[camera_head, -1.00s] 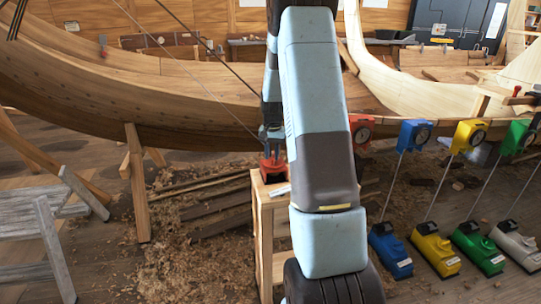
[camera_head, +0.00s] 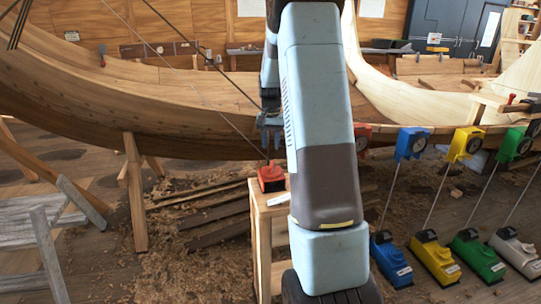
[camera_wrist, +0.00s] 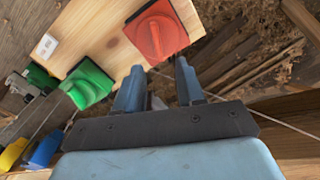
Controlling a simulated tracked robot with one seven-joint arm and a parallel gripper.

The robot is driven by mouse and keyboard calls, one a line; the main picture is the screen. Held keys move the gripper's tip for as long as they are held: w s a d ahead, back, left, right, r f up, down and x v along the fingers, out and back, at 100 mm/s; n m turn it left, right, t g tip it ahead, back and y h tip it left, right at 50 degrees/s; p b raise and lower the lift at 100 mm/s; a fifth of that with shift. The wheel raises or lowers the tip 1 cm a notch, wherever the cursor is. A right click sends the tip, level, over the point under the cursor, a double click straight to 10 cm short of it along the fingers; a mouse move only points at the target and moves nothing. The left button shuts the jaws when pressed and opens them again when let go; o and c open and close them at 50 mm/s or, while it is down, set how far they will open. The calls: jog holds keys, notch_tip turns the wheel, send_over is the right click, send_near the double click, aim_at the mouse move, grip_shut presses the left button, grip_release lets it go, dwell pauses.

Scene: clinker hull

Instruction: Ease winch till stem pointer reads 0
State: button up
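A red winch box (camera_head: 271,179) with a knob sits on a wooden post (camera_head: 266,250) in the head view; a thin line runs up left from near it. In the wrist view the red winch (camera_wrist: 157,32) shows its raised knob beyond my fingertips. My gripper (camera_head: 270,138) is above the winch, apart from it; it also shows in the wrist view (camera_wrist: 159,68), fingers spread with nothing held. Round dials show on a blue box (camera_head: 413,142), a yellow box (camera_head: 467,143) and a green box (camera_head: 514,143). A red dial box (camera_head: 361,136) is partly behind my arm. No pointer reading is legible.
Blue (camera_head: 390,262), yellow (camera_head: 434,258), green (camera_head: 478,254) and white (camera_head: 516,252) units stand on the floor at right, with rods or lines rising from them. The wooden hull (camera_head: 190,115) spans behind. Planks (camera_head: 215,220) and shavings lie left of the post.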

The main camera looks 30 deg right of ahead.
jog(key=shift+w+r, duration=0.1)
jog(key=shift+r, duration=2.3)
jog(key=s+a+r+n+t, duration=0.3)
jog(key=s+a+r+n, duration=0.1)
jog(key=s+a+r, duration=1)
jog(key=s+a+n+t, duration=0.1)
jog(key=s+a, duration=0.3)
jog(key=s, duration=0.6)
jog(key=s+a+n+t, duration=0.1)
jog(key=s+a+n, duration=0.2)
jog(key=s, duration=0.7)
jog(key=shift+s+a+f+t, duration=0.3)
jog(key=shift+a+f, duration=0.15)
jog(key=shift+a, duration=0.25)
